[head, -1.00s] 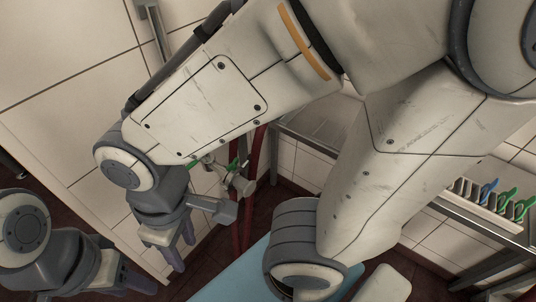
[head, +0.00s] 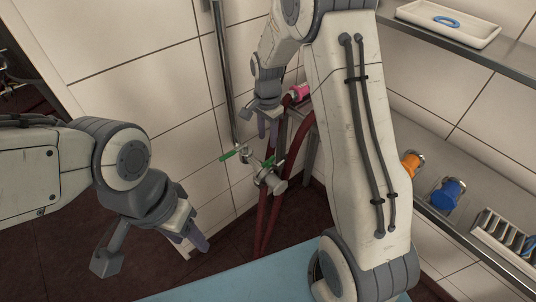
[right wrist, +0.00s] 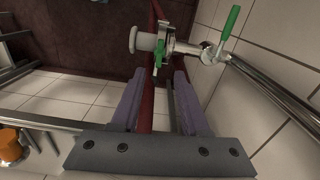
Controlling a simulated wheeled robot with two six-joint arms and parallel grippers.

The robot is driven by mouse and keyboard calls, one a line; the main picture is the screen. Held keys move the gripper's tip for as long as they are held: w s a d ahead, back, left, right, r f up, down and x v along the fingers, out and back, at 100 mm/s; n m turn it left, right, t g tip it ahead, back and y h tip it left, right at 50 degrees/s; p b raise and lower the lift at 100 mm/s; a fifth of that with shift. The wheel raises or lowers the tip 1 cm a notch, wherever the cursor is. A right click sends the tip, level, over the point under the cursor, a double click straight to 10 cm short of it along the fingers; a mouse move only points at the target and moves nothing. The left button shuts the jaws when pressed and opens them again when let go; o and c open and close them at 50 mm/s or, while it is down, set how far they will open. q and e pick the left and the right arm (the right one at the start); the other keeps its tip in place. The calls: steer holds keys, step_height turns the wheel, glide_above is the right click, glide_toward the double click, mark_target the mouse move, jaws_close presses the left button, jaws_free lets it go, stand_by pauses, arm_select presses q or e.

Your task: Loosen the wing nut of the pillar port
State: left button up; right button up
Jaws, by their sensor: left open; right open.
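The pillar port (head: 268,180) is a metal fitting low on the upright pipe by the wall. Its small green wing nut (head: 269,162) sits on the fitting, and a green lever (head: 233,154) sticks out to the left. In the right wrist view the wing nut (right wrist: 160,50) is just beyond the fingertips, with the lever (right wrist: 230,22) to its right. My right gripper (head: 268,132) is open and empty, above the port; its fingers also show in the right wrist view (right wrist: 158,82). My left gripper (head: 190,242) is open and empty, lower left of the port.
Red hoses (head: 293,150) hang beside the port. A pink coupling (head: 299,91) is behind my right gripper. Orange (head: 412,162) and blue (head: 447,194) couplings and a slotted rack (head: 502,238) are on the right shelf. A white tray (head: 470,36) holds a blue ring. A blue surface (head: 235,279) lies below.

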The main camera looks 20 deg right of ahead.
mark_target(268, 159)
step_height(268, 159, down, 11)
steer(key=shift+d+r+p, duration=0.15)
steer(key=shift+r+p, duration=0.05)
steer(key=shift+p, duration=0.25)
jaws_close()
